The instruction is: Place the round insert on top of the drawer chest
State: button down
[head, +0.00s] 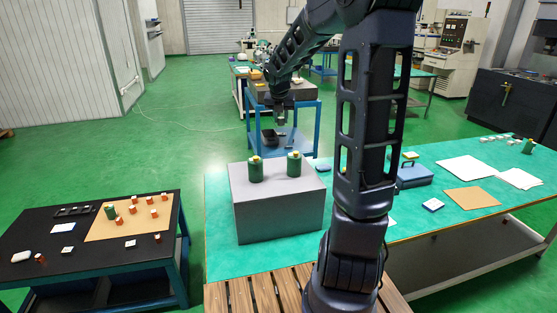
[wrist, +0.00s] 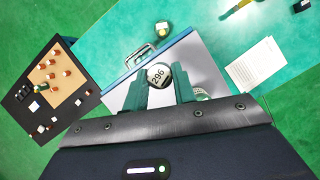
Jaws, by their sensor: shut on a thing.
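My gripper (head: 282,117) hangs pointing down, beyond the grey box in the head picture. In the wrist view my gripper (wrist: 162,88) is shut on the round insert (wrist: 159,75), a dark-rimmed disc with a white face marked 296. The insert is too small to make out in the head view. A grey block-shaped box (head: 277,215), perhaps the drawer chest, stands on the green-topped table; its drawers do not show. In the wrist view a pale grey surface (wrist: 122,95) with a blue edge and a handle lies below the insert; I cannot tell whether they touch.
Two green canisters with yellow tops, left (head: 255,172) and right (head: 294,165), stand on the grey box. A blue case (head: 413,179) and sheets lie to the right on the green table. A black table (head: 60,240) with small red parts stands at left. A blue-framed table (head: 318,125) is behind.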

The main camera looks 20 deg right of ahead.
notch_tip(320, 180, down, 16)
dwell(0.6)
jog(key=c, duration=1.1)
grip_release()
jog(key=shift+f, duration=0.15)
jog(key=shift+c, duration=0.2)
jog(key=shift+s+r, duration=0.1)
jog(key=shift+r, duration=0.55)
jog(key=v, duration=1)
jog(key=s+r+m, duration=0.3)
jog(key=s+m, duration=0.7)
jog(key=s+d+r+m+y, duration=0.1)
jog(key=s+r+m, duration=0.2)
jog(key=s+m, duration=0.7)
jog(key=s+d+r+m, duration=0.1)
jog(key=s+r+m, duration=0.2)
jog(key=s+m, duration=0.7)
jog(key=shift+s+m+y, duration=0.35)
jog(key=shift+m+y, duration=0.05)
jog(key=shift+m, duration=0.4)
